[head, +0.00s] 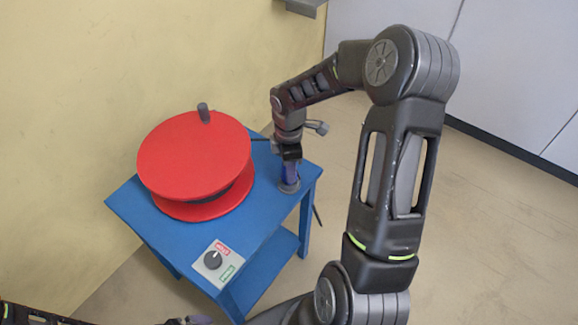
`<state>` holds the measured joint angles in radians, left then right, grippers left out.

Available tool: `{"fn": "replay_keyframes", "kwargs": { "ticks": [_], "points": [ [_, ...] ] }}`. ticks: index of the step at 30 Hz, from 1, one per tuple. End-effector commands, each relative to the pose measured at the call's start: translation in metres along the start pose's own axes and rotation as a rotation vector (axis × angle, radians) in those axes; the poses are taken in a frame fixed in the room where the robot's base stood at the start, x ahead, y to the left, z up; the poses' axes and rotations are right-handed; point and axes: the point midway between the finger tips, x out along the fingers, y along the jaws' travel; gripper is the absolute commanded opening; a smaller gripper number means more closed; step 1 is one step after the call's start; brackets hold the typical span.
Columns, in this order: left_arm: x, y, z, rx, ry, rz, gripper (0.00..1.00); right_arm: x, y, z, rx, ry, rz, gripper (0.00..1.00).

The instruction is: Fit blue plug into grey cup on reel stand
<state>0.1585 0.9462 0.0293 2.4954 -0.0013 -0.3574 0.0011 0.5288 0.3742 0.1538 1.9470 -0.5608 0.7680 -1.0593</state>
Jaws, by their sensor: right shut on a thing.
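The blue plug (291,170) is upright at the right back part of the blue reel stand (262,222). My right gripper (289,160) is shut on the blue plug from above. The grey cup (289,187) sits on the stand's top near its right edge, directly under the plug. The plug's lower end meets the cup in this view; I cannot tell how deep it sits. A dark arm part of mine (40,315) shows at the bottom left, but my left gripper's fingers cannot be made out.
A red reel (195,155) with a grey handle (204,112) fills the stand's left part. A control panel with a black knob (213,260) is at the front corner. A dark cable (318,215) hangs beyond the right edge. A yellow wall is behind; the floor at right is clear.

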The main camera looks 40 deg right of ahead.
Motion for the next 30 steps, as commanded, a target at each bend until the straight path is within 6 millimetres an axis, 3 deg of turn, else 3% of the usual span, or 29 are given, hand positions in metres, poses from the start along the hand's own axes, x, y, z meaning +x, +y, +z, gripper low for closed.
{"fn": "replay_keyframes", "kwargs": {
  "ticks": [13, 14, 23, 30],
  "points": [
    [0.010, -0.004, 0.000, 0.000, 0.000, 0.000, 1.00, 0.014, 0.000, 0.000, 0.000, 0.000, 0.001, 0.00],
    [0.009, -0.004, 0.000, 0.000, 0.000, 0.000, 1.00, 0.014, 0.000, 0.000, 0.000, 0.000, 0.001, 0.37],
    [0.008, -0.003, 0.000, 0.000, 0.000, 0.000, 1.00, 0.013, 0.000, 0.000, 0.000, 0.000, 0.001, 0.62],
    [0.008, -0.003, 0.000, 0.000, 0.001, 0.000, 1.00, 0.013, 0.000, 0.000, 0.000, 0.000, 0.000, 0.62]
  ]
}}
